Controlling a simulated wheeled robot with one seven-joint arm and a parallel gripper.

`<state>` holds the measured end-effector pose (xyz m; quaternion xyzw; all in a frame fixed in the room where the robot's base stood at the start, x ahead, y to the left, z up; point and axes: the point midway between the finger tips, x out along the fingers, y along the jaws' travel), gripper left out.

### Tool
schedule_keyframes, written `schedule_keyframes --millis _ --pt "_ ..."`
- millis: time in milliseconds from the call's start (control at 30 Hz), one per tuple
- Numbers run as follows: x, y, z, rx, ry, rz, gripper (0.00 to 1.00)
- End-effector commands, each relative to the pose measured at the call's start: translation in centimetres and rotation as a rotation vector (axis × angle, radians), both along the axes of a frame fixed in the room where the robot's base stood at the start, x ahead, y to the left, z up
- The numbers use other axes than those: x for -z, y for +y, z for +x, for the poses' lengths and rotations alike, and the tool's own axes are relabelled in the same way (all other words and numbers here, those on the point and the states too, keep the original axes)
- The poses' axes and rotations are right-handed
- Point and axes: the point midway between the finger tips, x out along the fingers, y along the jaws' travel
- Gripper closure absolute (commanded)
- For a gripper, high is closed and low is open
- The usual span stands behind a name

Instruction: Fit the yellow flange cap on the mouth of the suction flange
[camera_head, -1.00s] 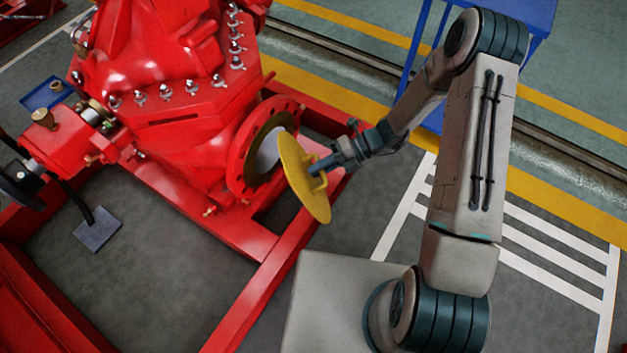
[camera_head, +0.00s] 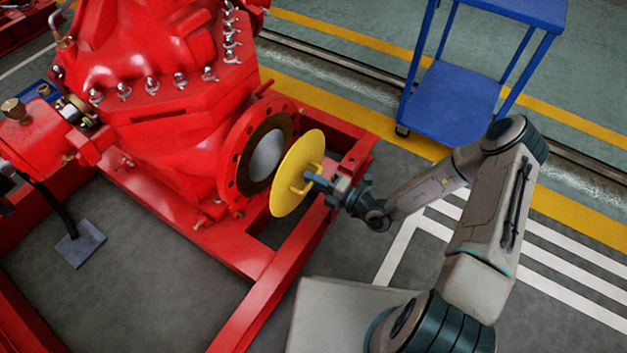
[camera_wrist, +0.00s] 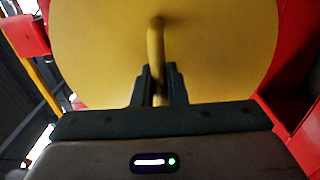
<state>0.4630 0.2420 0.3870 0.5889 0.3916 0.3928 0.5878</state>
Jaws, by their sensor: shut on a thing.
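The yellow flange cap (camera_head: 291,174) is a round disc with a bar handle on its near face. My gripper (camera_head: 311,182) is shut on that handle and holds the cap upright, a short way to the right of the suction flange (camera_head: 238,170). The flange is a red bolted ring on the pump, with a brass-coloured inner face and a pale round mouth (camera_head: 267,156). A gap shows between cap and flange; the cap overlaps its right edge in the picture. In the wrist view the cap (camera_wrist: 100,50) fills the top, its handle between my fingers (camera_wrist: 159,88), and it hides the mouth.
The red pump body (camera_head: 160,120) stands behind the flange. A red base frame (camera_head: 265,300) runs below and in front of it. A blue trolley (camera_head: 455,95) stands at the back right. Striped floor to the right is clear.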

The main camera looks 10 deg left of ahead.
Motion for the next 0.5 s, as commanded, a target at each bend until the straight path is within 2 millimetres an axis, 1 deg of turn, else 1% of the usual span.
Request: schedule_keyframes --millis 233,500 --pt "0.0 -0.4 0.4 -0.003 -0.012 0.029 1.0" --pt "-0.1 2.0 1.2 -0.008 -0.012 0.028 1.0"
